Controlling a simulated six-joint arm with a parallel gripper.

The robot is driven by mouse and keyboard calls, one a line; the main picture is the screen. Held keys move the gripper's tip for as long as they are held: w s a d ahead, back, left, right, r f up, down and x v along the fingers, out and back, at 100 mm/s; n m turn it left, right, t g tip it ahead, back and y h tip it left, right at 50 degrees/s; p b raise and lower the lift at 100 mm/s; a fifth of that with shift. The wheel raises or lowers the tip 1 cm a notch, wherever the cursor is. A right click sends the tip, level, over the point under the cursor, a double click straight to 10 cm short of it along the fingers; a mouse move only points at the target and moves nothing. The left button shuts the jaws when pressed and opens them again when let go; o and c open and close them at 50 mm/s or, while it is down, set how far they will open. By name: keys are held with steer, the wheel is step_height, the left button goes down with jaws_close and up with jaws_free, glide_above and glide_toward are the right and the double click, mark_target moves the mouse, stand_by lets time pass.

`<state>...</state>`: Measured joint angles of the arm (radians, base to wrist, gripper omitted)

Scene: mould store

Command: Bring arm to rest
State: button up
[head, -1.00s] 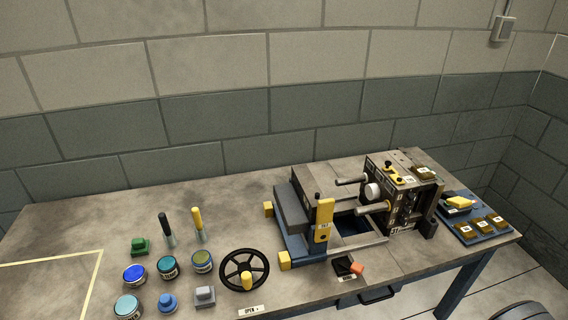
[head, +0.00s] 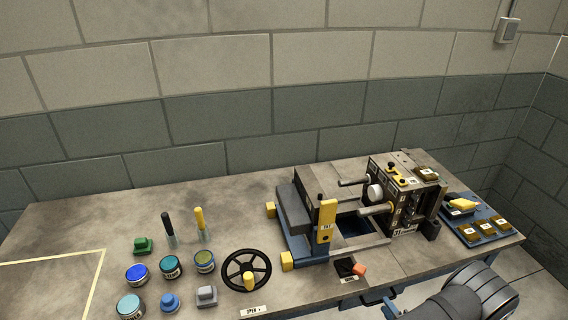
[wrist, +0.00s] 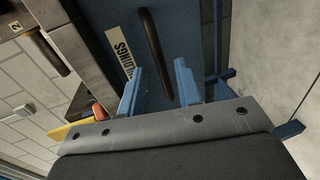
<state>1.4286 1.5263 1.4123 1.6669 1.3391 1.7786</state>
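My arm (head: 465,298) reaches in from the lower right of the head view. My gripper (head: 384,302) is low, in front of the bench's front edge. In the wrist view, the two blue fingers of my gripper (wrist: 158,66) are apart with nothing held. A dark bar handle (wrist: 150,35) on a blue drawer front (wrist: 98,28) shows beyond and between the fingertips. I cannot tell how far the fingertips are from the handle. A white label (wrist: 121,52) ending in "LDINGS" is beside it.
The bench (head: 120,210) carries a moulding machine (head: 300,210), a black handwheel (head: 246,269), several paint pots (head: 137,274) and a blue tray (head: 472,232) of small blocks. The bench's back left is clear.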

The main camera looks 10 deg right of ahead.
steer(key=f+v, duration=0.1)
steer(key=v, duration=1.7)
steer(key=w+d+r+n+g, duration=0.1)
steer(key=w+r+n+g, duration=0.4)
steer(key=n, duration=0.8)
step_height(320, 180, up, 3)
steer(key=shift+r+y, duration=0.1)
steer(key=shift+y, duration=0.2)
